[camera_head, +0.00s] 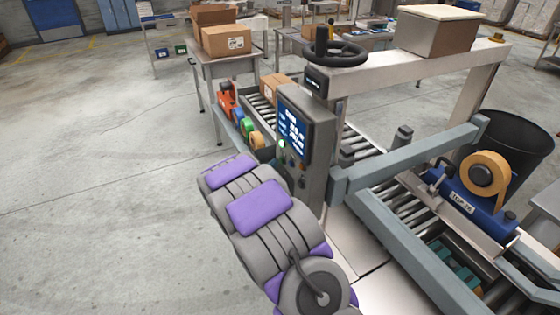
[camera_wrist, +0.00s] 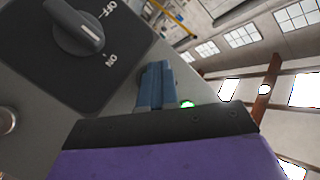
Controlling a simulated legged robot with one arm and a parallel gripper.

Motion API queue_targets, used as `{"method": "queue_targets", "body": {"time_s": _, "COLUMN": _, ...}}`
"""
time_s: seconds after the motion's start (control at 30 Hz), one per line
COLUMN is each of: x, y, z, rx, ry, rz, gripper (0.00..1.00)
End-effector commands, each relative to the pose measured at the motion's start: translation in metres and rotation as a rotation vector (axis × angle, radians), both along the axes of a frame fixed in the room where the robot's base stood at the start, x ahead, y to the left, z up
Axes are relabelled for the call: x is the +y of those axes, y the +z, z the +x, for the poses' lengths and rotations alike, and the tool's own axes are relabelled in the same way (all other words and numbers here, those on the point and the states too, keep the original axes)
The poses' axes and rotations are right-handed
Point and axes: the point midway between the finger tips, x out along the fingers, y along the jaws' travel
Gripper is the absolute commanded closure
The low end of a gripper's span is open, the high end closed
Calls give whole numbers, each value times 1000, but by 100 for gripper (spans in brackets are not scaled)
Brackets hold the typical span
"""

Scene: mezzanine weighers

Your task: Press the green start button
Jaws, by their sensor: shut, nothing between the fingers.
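The green start button (camera_wrist: 188,104) shows in the wrist view as a small bright green spot, just right of my fingers and partly hidden by my gripper's dark body. My gripper (camera_wrist: 157,68) has its blue fingers together with nothing between them, in front of the grey control panel (camera_wrist: 25,95). I cannot tell whether the fingertips touch the panel. In the head view the control box (camera_head: 318,150) stands upright beside my arm, with a small pale green spot at its left edge. My gripper is not visible there.
A black OFF/ON rotary knob (camera_wrist: 78,28) is at the upper left in the wrist view. The head view shows a lit screen (camera_head: 292,128) on the box, a roller conveyor (camera_head: 405,200), a blue tape unit (camera_head: 475,200) and a black bin (camera_head: 520,150). The floor at left is open.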

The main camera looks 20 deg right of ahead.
Motion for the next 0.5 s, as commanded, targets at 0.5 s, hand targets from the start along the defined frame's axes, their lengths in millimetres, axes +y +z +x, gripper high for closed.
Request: {"method": "queue_targets", "body": {"time_s": 0.5, "x": 10, "y": 0, "z": 0, "rx": 1, "ry": 2, "rz": 1, "gripper": 100}}
